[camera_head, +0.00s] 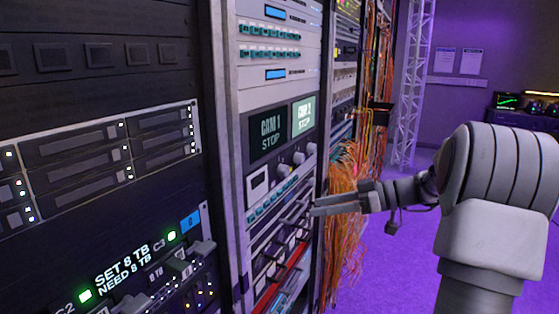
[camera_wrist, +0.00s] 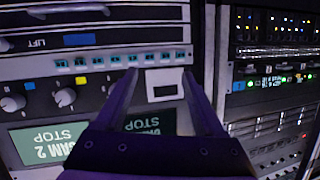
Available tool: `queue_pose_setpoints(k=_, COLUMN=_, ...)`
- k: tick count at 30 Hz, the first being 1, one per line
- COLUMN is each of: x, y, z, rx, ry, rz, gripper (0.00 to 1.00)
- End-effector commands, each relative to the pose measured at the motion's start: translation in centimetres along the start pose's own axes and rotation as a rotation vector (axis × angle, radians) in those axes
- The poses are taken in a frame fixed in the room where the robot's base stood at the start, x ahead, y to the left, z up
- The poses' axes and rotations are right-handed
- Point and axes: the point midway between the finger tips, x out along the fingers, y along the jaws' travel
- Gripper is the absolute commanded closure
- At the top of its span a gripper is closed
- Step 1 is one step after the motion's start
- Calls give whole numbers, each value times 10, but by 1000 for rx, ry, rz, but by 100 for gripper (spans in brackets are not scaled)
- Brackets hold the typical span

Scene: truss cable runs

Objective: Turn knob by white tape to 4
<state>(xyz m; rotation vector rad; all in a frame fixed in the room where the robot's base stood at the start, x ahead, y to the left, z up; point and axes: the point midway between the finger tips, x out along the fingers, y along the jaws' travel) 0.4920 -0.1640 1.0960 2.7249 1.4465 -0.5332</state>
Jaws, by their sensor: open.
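Three pale round knobs stand in a slanting row: the nearest knob (camera_head: 283,170), the middle knob (camera_head: 298,158) and the far knob (camera_head: 311,148). In the wrist view, which is upside down, one knob (camera_wrist: 65,97) sits near a yellow tape (camera_wrist: 82,80) and another knob (camera_wrist: 12,103) near a blue tape (camera_wrist: 29,86). I cannot make out the white tape; my left finger covers part of that area. My gripper (camera_head: 313,205) is open and empty (camera_wrist: 160,76), below the knobs.
The CAM 1 screen (camera_head: 266,134) and CAM 2 screen (camera_head: 303,117) both read STOP. A white-framed dark square (camera_head: 259,184) is beside the knobs. Orange cables (camera_head: 349,205) hang at the rack's right side. Purple floor (camera_head: 405,270) is clear beyond my arm.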

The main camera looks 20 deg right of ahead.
Motion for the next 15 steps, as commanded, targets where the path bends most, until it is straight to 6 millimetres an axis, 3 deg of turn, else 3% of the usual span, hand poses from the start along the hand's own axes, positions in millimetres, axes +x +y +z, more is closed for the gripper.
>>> queue_pose_setpoints(k=3, x=-38, y=30, z=-12, rx=-146, ry=148, rz=64, gripper=30)
queue_pose_setpoints(k=7, x=-67, y=48, z=-18, rx=-273, ry=249, rz=128, gripper=30)
queue_pose_setpoints(k=11, x=-80, y=56, z=-20, rx=-337, ry=295, rz=165, gripper=30)
queue_pose_setpoints(k=15, x=-74, y=58, z=-24, rx=-355, ry=306, rz=172, gripper=30)
